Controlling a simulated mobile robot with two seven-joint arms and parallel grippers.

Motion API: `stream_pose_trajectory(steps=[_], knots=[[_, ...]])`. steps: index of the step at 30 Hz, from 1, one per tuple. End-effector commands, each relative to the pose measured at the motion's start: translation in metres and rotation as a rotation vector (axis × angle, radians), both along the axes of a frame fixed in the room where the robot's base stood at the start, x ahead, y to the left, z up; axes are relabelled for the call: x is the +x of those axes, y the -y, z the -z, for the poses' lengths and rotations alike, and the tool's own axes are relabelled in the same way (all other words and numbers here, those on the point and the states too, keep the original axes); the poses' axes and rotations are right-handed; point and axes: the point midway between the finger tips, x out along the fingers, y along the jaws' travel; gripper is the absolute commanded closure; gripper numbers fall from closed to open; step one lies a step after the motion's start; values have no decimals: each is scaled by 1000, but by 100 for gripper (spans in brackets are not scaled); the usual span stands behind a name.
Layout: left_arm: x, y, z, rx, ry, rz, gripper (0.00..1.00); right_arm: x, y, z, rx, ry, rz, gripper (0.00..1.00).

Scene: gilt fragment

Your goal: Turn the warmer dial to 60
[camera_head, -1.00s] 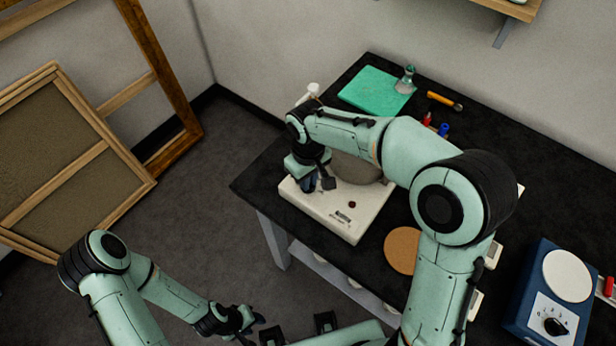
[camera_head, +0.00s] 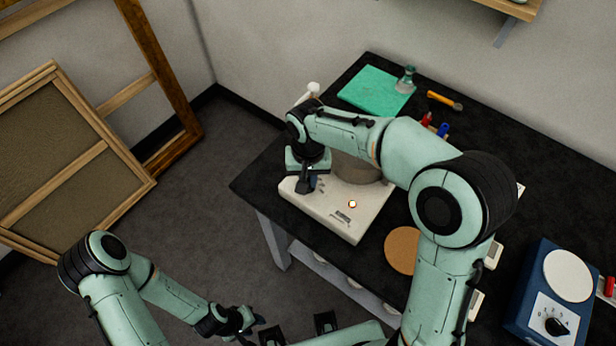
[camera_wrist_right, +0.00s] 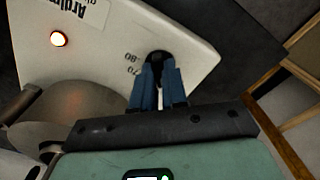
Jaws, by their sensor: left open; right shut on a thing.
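The warmer is a white box (camera_head: 345,223) on the black table, with a grey round vessel (camera_head: 357,172) at its back. It also fills much of the right wrist view (camera_wrist_right: 105,50). Its black dial (camera_wrist_right: 157,57) sits near the box edge, with the marks 70 and 80 readable beside it. My right gripper (camera_wrist_right: 156,70) points down with its blue fingers shut on the dial; in the head view the gripper (camera_head: 307,184) hides the dial. An indicator lamp (camera_head: 352,204) glows orange on the box. My left gripper (camera_head: 251,328) is open and empty, low at the picture's bottom, away from the table.
A cork disc (camera_head: 401,250) lies right of the warmer, partly behind my right arm. A blue device (camera_head: 530,296) with its own dial stands at the right. A green mat (camera_head: 368,92), a glass flask (camera_head: 405,80) and an orange-handled tool (camera_head: 445,100) lie at the back.

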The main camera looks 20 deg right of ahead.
Motion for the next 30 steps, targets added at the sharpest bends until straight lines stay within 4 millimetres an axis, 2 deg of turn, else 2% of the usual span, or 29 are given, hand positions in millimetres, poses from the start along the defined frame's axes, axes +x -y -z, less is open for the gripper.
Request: stream_pose_trajectory(steps=[18,30], knots=[[-1,0,2,1,-2,0,57,1,0,-2,2,3,581,100],[-2,0,3,0,-2,0,57,1,0,-2,3,4,858,100]])
